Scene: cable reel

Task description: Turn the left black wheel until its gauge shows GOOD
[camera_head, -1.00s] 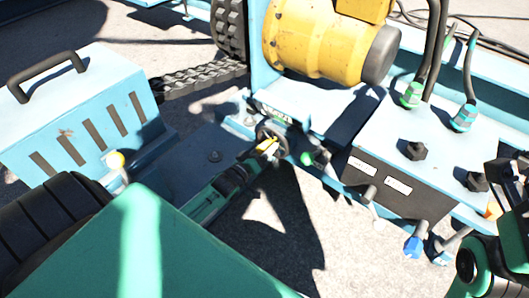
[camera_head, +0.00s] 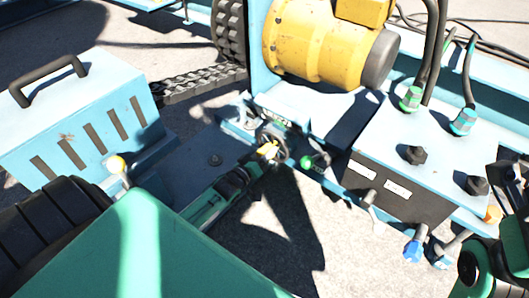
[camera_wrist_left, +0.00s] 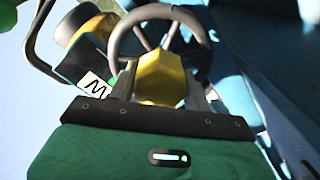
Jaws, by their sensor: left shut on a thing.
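The black wheel (camera_head: 284,148) stands at the front edge of the blue machine, in the middle of the head view. Its rim (camera_wrist_left: 158,14) arches across the top of the left wrist view, with spokes running down toward a yellow hexagonal hub (camera_wrist_left: 160,78). My left gripper (camera_head: 266,153) reaches in from the lower left and is shut on this hub, one finger on each side. No gauge reading is legible. Parts of my right arm show at the right edge; its jaws are not clear.
A green-tipped knob (camera_head: 308,161) sits just right of the wheel. A blue control box (camera_head: 430,150) with black knobs and hoses stands to the right. A yellow motor (camera_head: 320,45) is behind. A vented blue box (camera_head: 85,115) stands left.

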